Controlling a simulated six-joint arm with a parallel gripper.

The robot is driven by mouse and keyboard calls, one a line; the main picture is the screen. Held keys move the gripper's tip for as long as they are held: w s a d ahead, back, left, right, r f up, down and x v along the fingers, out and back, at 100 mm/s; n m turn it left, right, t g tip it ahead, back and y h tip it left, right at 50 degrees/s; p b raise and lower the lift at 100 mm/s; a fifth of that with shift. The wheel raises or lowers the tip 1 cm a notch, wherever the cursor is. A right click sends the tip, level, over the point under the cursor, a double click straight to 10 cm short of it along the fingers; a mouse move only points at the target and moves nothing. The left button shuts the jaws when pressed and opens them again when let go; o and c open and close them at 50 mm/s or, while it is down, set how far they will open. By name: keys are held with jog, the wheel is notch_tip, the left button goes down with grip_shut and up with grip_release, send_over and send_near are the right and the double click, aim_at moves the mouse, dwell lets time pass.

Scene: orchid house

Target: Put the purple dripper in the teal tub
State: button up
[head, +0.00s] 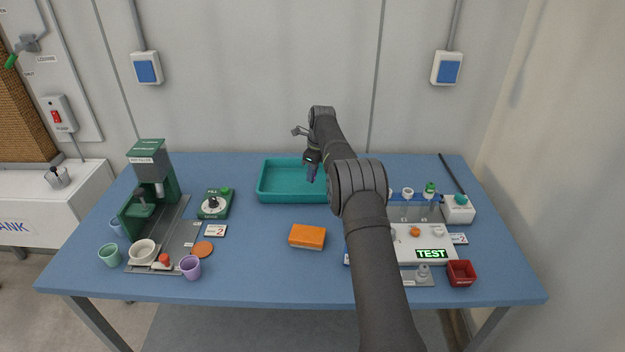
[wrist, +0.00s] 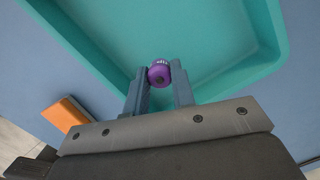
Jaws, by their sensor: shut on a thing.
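The purple dripper (wrist: 159,74) is held between the two blue-grey fingertips of my gripper (wrist: 160,82) in the wrist view. Its round end with small pale lettering faces the camera. The teal tub (wrist: 225,45) lies below and beyond it, and the dripper appears over the tub's inside. In the head view the teal tub (head: 290,198) stands at the back middle of the table. My gripper (head: 312,172) is above the tub's right part there, pointing down. The dripper cannot be made out in the head view. My arm hides the tub's right end.
An orange block (head: 307,236) lies in front of the tub. A green machine (head: 152,185), a green dial box (head: 214,204) and several cups, one purple (head: 191,267), stand at left. A white panel (head: 425,245) and a red bin (head: 461,273) are at right.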

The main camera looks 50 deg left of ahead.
jog(key=shift+f, duration=1.55)
jog(key=o, duration=1)
jog(key=shift+f, duration=0.15)
jog(key=shift+c, duration=0.2)
notch_tip(320, 180, up, 12)
jog(key=d, duration=0.1)
jog(key=shift+w+d, duration=0.35)
